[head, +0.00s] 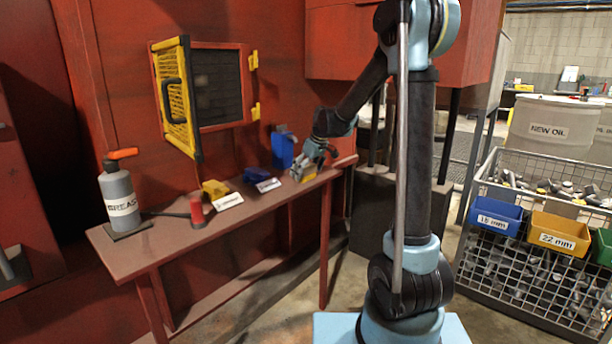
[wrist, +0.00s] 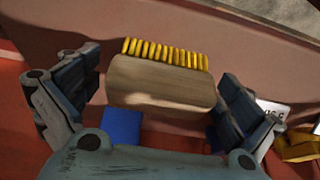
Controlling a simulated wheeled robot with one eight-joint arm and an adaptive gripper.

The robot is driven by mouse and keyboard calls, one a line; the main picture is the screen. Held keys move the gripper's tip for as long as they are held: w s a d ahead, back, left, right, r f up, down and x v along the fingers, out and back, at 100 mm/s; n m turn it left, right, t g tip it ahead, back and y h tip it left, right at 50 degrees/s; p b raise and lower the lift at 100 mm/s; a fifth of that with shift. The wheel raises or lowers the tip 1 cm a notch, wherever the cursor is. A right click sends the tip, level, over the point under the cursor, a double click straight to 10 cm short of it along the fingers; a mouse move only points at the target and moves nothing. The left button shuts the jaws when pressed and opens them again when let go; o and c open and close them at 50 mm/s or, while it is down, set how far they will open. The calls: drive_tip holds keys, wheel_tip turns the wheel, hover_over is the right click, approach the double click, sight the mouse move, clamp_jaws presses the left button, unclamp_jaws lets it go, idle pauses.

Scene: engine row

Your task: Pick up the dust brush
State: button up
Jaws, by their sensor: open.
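The dust brush, a pale wooden block with a row of yellow bristles, shows in the wrist view (wrist: 162,82) between my gripper's fingers. In the head view the brush (head: 304,174) is small at the right end of the narrow red-brown bench (head: 155,246), partly hidden by my gripper. My gripper (head: 314,160) is low over that end of the bench. In the wrist view my gripper (wrist: 160,90) is open, with one finger to each side of the brush and a visible gap on both sides. I see no firm contact.
Left of the brush stand a blue container (head: 283,149), a blue item (head: 256,174), a yellow item (head: 214,188) with white labels, a red-headed hammer (head: 197,212) and a grease bottle (head: 119,197). A yellow grille door (head: 178,98) projects above the bench.

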drive_tip(key=c, duration=1.2)
wheel_tip(320, 180, up, 10)
drive_tip(key=shift+r, duration=0.1)
